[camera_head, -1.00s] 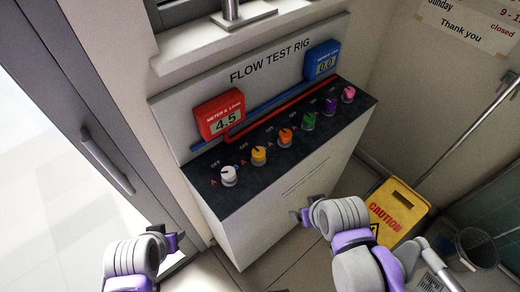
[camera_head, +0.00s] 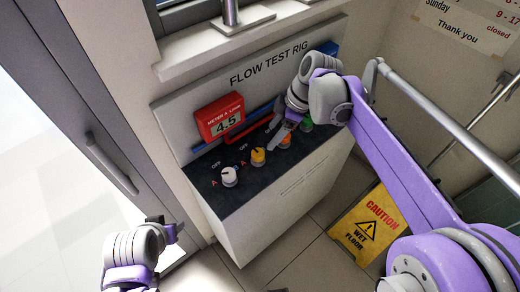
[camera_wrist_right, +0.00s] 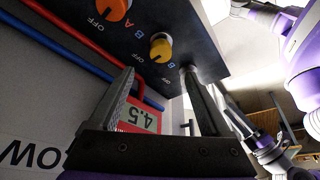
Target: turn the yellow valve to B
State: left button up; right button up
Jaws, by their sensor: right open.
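The yellow valve (camera_head: 257,157) is a round knob on the dark top of the flow test rig, between the white knob (camera_head: 229,176) and the orange knob (camera_head: 285,141). The yellow valve also shows in the right wrist view (camera_wrist_right: 161,48), beyond the fingertips and roughly between them; its pointer setting is hard to read. My right gripper (camera_head: 275,130) is open and empty, above the panel near the yellow and orange knobs, apparently apart from the yellow valve. My left gripper (camera_head: 172,233) is low at the left, away from the rig; its jaw opening is unclear.
The red meter (camera_head: 220,117) reads 4.5 on the rig's back panel. Red and blue pipes run behind the knobs. A yellow caution sign (camera_head: 367,222) stands on the floor to the right.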

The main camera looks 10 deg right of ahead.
aim_at(258, 154)
jog(key=x, duration=1)
jog(key=shift+f+b, duration=0.15)
jog(key=shift+b, duration=0.15)
jog(key=shift+c, duration=0.4)
grip_shut()
jog(key=shift+s, duration=0.1)
jog(key=shift+m, duration=0.4)
jog(key=m+t, duration=0.1)
jog(key=m, duration=0.1)
jog(key=m+t+h, duration=0.1)
jog(key=m, duration=0.2)
jog(key=shift+s+a+m+b, duration=0.15)
jog(key=shift+a+m+b, duration=0.05)
jog(key=shift+m+b, duration=0.15)
jog(key=m+t+h, duration=0.1)
jog(key=m+h, duration=0.1)
jog(key=m, duration=0.3)
jog(key=shift+a, duration=0.1)
jog(key=shift+m, duration=0.35)
